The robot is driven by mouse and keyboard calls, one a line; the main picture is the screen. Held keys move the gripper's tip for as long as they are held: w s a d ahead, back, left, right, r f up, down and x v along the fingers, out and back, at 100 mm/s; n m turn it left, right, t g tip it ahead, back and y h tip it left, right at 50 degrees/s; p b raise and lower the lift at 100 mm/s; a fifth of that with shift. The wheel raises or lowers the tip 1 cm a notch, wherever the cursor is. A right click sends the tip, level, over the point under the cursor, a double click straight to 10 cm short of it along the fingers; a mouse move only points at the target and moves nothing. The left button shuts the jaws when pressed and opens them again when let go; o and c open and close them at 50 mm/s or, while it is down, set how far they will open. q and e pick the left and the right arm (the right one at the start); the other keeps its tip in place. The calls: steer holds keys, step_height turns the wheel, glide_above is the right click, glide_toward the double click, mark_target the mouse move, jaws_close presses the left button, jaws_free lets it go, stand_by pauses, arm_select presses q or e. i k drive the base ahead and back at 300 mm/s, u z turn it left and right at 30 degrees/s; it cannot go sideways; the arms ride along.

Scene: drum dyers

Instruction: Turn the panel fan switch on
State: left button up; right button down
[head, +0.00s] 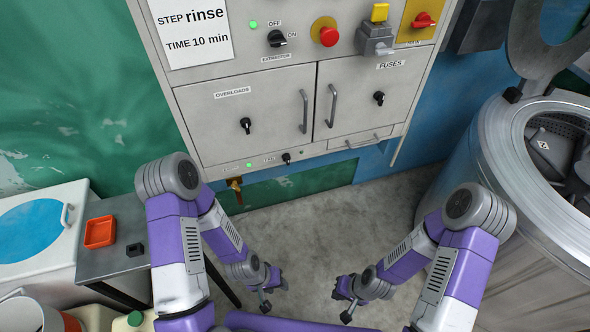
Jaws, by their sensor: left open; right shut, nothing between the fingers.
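The grey control panel (245,125) stands against the wall ahead. A small black rotary knob (286,157) sits on its bottom strip, beside a small label (269,160) that seems to read FAN; the knob's exact setting is too small to tell. A green lamp (249,165) is lit to the left of it. My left gripper (274,290) is open and empty, well below the panel. My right gripper (343,301) is shut and empty, low and to the right of the left one. Neither touches the panel.
Higher up are the extractor knob (277,38), a red button (328,35) and a red rotary handle (423,20). Door handles (304,111) stick out. A metal drum (505,150) stands right; a side table (110,262) with an orange tray (100,232) stands left. Floor between is clear.

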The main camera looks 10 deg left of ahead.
mark_target(286, 157)
steer(key=z, duration=0.75)
steer(key=i, duration=0.75)
steer(key=u, duration=1.1)
